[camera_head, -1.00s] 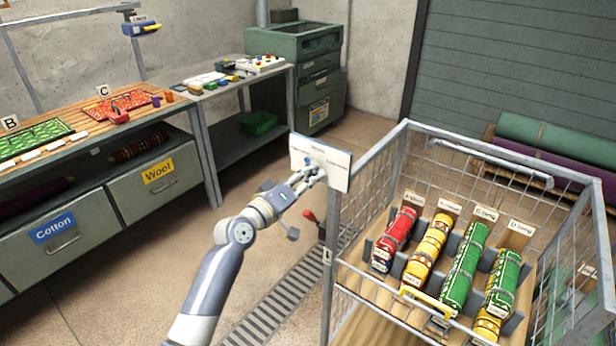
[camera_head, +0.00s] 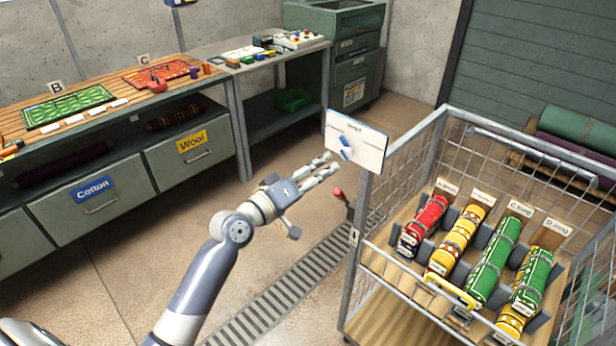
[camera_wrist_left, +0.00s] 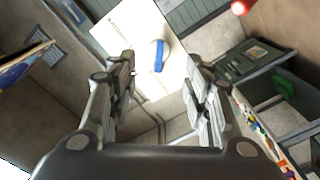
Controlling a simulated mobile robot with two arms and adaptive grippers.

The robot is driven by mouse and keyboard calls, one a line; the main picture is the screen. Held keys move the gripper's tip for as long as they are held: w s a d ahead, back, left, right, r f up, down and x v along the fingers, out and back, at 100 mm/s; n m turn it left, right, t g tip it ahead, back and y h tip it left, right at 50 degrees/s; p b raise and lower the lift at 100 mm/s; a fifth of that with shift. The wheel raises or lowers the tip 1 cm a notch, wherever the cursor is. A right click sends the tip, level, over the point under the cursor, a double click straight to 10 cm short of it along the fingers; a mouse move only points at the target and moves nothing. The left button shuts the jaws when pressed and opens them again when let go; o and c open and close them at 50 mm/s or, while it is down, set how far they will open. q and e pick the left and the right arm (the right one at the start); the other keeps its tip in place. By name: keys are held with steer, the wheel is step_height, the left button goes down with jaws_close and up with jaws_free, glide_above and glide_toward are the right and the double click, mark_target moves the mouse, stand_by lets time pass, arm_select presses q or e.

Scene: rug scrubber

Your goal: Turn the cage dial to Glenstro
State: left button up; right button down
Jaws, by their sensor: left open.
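The cage dial is a blue knob (camera_head: 346,147) on a white panel (camera_head: 370,148) fixed to the near left corner of the wire cage (camera_head: 444,112). The panel's small print is too small to read. My left gripper (camera_head: 328,168) is open and empty, just left of and below the panel, apart from the knob. In the left wrist view the blue knob (camera_wrist_left: 159,56) shows beyond and between the open fingers (camera_wrist_left: 165,80), on the white panel (camera_wrist_left: 135,35). My right gripper is not in view.
A red-handled lever (camera_head: 338,193) stands below the panel. A workbench with Cotton (camera_head: 93,189) and Wool (camera_head: 191,141) drawers is at left. The floor between is clear, with a grating (camera_head: 285,297).

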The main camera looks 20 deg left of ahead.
arm_select(q)
steer(key=shift+v, duration=1.85)
step_height(320, 180, down, 23)
steer(key=a+g+y, duration=0.3)
steer(key=g, duration=0.1)
steer(key=s+f+m+g+y, duration=0.1)
steer(key=s+f, duration=0.3)
steer(key=f, duration=0.3)
steer(key=s+f+g+b, duration=0.15)
steer(key=s+f, duration=0.25)
steer(key=f, duration=0.4)
steer(key=s+f+m+g+y+p, duration=0.1)
steer(key=s+f+g, duration=0.1)
steer(key=s+f, duration=0.35)
steer(key=s+d+f+m+g, duration=0.1)
steer(key=s+f+m+g, duration=0.1)
steer(key=s+f, duration=0.5)
steer(key=s+d+f+m+g+b, duration=0.1)
steer(key=s+f, duration=0.7)
steer(key=s, duration=0.9)
steer(key=s+d+f+m+g+y, duration=0.1)
steer(key=s+f+m+g, duration=0.2)
steer(key=s+f, duration=0.5)
steer(key=s+g, duration=0.1)
steer(key=s, duration=0.3)
steer(key=shift+d+m, duration=0.3)
steer(key=shift+m, duration=0.1)
